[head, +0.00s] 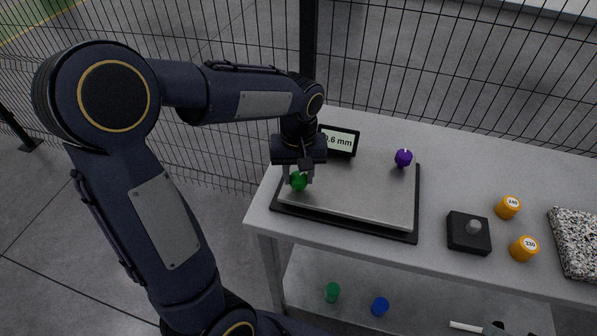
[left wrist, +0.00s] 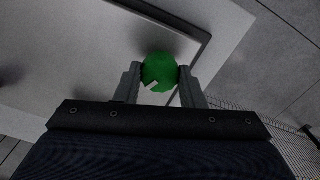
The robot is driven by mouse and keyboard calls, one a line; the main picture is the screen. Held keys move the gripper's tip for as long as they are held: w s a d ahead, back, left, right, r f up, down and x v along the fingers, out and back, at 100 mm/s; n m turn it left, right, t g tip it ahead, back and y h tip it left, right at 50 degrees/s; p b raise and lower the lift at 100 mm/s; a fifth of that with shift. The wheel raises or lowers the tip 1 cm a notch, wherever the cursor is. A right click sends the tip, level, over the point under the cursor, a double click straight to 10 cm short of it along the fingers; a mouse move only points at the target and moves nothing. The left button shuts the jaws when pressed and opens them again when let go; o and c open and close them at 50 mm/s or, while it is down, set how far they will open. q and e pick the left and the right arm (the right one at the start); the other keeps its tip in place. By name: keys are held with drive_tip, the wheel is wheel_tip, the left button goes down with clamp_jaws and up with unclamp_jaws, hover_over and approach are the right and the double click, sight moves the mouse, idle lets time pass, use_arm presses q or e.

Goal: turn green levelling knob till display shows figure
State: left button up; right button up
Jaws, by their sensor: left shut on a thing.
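The green levelling knob (head: 298,181) stands at the left corner of a grey plate (head: 350,190) with a dark border. My left gripper (head: 299,178) comes down over it from above. In the left wrist view the green knob (left wrist: 159,72) sits between both fingers, which touch its sides, and a pale mark shows on the knob. The display (head: 340,141) stands behind the plate; its first digits are partly hidden by my gripper, and the visible part reads ".6 mm". My right gripper is not in view.
A purple knob (head: 403,158) is at the plate's back right corner. Right of the plate are a black block with a grey knob (head: 468,234), orange weights (head: 508,207) and a speckled slab (head: 576,243). Green (head: 332,292) and blue (head: 380,306) pieces lie on the lower shelf.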

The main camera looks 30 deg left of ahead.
sight(298, 176)
use_arm(q)
drive_tip(key=m, duration=0.6)
drive_tip(key=shift+r+p, duration=0.1)
drive_tip(key=shift+p, duration=0.2)
drive_tip(key=m, duration=0.6)
drive_tip(key=shift+m+p, duration=0.35)
drive_tip(key=shift+m, duration=0.05)
drive_tip(key=m+p, duration=0.1)
drive_tip(key=m, duration=0.5)
drive_tip(key=m+p, duration=0.1)
drive_tip(key=m, duration=0.4)
drive_tip(key=shift+m, duration=0.5)
drive_tip(key=shift+w, duration=0.1)
drive_tip(key=o, duration=1)
wheel_tip(298, 176, up, 8)
drive_tip(key=shift+f, duration=0.1)
